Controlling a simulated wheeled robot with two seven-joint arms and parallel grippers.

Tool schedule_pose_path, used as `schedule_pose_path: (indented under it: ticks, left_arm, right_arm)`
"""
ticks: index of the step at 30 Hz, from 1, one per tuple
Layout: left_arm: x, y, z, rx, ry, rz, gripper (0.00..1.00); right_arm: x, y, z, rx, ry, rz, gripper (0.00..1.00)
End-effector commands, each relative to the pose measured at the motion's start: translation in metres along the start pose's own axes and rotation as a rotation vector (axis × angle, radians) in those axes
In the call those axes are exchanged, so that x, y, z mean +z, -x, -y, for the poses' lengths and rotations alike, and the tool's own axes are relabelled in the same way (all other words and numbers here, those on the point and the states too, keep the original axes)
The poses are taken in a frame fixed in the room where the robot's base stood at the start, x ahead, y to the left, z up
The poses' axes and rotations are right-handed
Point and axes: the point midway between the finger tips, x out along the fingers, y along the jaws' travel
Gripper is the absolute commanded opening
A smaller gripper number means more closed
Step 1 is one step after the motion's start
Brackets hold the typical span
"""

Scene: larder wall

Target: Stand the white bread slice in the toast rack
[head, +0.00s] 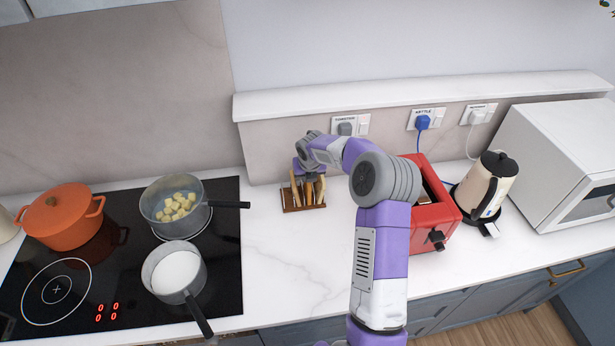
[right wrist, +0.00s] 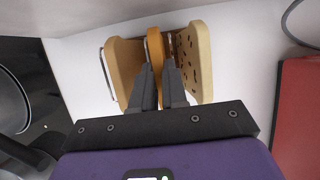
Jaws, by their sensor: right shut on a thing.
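The toast rack (head: 304,208) stands on the white worktop, right of the hob, with a brown wooden base. My right gripper (head: 309,176) reaches down over it. In the right wrist view the right gripper (right wrist: 161,75) is shut on a slice seen edge-on, which I take for the white bread slice (right wrist: 154,45); only its golden crust shows. It is upright between a tan slice (right wrist: 124,62) on the left and a seeded pale slice (right wrist: 199,55) on the right. Whether its lower edge touches the rack is hidden. My left gripper is not in view.
A red toaster (head: 436,210) stands close right of the rack, partly behind my arm. A cream kettle (head: 486,186) and white microwave (head: 560,135) stand farther right. Two saucepans and an orange pot (head: 62,218) are on the hob. The worktop before the rack is clear.

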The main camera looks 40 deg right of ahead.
Motion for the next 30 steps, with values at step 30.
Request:
schedule_pose_path:
  ticks: [30]
  left_arm:
    - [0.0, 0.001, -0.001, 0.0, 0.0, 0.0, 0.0]
  right_arm:
    - [0.002, 0.014, 0.0, 0.0, 0.0, 0.005, 0.38]
